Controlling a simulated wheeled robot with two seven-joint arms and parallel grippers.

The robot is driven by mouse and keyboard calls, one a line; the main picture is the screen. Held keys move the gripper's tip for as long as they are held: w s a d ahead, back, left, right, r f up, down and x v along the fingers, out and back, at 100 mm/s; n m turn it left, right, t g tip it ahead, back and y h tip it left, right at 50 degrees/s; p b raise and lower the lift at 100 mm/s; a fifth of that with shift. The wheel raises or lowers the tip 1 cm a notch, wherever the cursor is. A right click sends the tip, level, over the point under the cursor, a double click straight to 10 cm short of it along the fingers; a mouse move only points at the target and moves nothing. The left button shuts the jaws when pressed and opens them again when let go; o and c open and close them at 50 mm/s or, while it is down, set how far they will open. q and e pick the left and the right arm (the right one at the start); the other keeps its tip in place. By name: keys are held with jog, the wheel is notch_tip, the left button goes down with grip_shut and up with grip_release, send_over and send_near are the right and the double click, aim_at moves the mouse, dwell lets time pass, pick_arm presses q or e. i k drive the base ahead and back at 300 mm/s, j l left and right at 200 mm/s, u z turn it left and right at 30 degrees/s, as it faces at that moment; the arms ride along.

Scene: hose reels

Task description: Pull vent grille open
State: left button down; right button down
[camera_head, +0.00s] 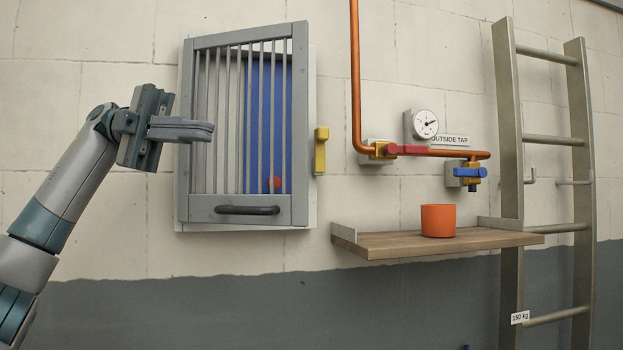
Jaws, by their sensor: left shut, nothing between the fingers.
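The grey vent grille (237,50) hangs on the wall left of centre, a frame with several vertical bars. A dark handle (247,210) runs across its bottom rail. The grille seems slightly ajar, its right side near a yellow latch (321,151) on the wall. Behind the bars I see a blue panel (270,110) and a small red round thing (275,183). My left gripper (212,131) is shut and empty, in front of the grille's left part, above and left of the handle. I cannot tell if it touches the bars. My right gripper is not in view.
A copper pipe (356,70) with red and blue valves and a gauge (425,124) runs right of the grille. Below it a wooden shelf (390,244) juts out with an orange pot (438,220). A ladder (509,130) stands at the right. The wall below the grille is clear.

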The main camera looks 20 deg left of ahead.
aim_at(271, 209)
jog(key=k+l, duration=0.1)
jog(key=l, duration=0.95)
jog(key=k+l, duration=0.15)
jog(key=l, duration=0.35)
jog(key=k+l, duration=0.1)
jog(key=l, duration=0.45)
